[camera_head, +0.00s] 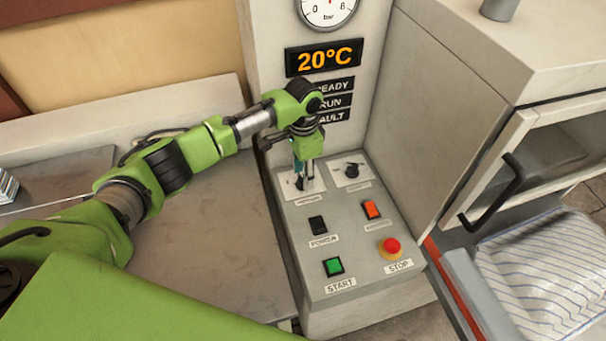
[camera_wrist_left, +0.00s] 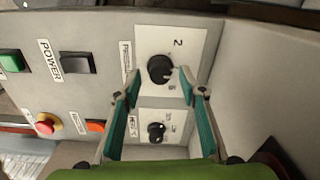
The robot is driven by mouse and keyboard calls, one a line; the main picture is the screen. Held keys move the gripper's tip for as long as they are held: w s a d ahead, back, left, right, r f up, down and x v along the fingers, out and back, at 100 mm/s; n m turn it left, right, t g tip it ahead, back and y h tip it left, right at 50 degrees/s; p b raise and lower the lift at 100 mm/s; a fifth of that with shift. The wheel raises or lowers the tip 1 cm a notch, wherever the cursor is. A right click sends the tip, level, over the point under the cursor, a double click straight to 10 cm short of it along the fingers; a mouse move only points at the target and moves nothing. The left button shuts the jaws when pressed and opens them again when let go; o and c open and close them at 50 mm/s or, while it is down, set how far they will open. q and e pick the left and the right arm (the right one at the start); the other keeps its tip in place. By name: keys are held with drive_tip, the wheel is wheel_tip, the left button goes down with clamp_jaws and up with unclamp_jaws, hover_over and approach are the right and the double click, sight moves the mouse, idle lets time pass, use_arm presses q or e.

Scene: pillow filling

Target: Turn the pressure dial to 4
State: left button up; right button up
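The pressure dial (camera_wrist_left: 160,69) is a round black knob on a white plate, with the numbers 2 and 6 visible in the left wrist view. Its exact pointer setting is hard to read. My left gripper (camera_head: 304,182) points down over the dial's plate in the head view and hides the knob there. In the left wrist view, the teal-padded fingers of my left gripper (camera_wrist_left: 159,76) are open, with their tips on either side of the dial. I cannot tell whether they touch it. My right gripper is not in view.
A second black dial (camera_head: 352,170) sits beside it. Nearer on the panel are a black power switch (camera_head: 317,224), an orange switch (camera_head: 371,209), a green start button (camera_head: 333,266) and a red stop button (camera_head: 391,246). A gauge (camera_head: 327,10) and 20°C display (camera_head: 323,58) are above.

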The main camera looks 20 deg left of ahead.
use_arm(q)
wheel_tip(320, 180, up, 11)
idle(0.3)
idle(0.4)
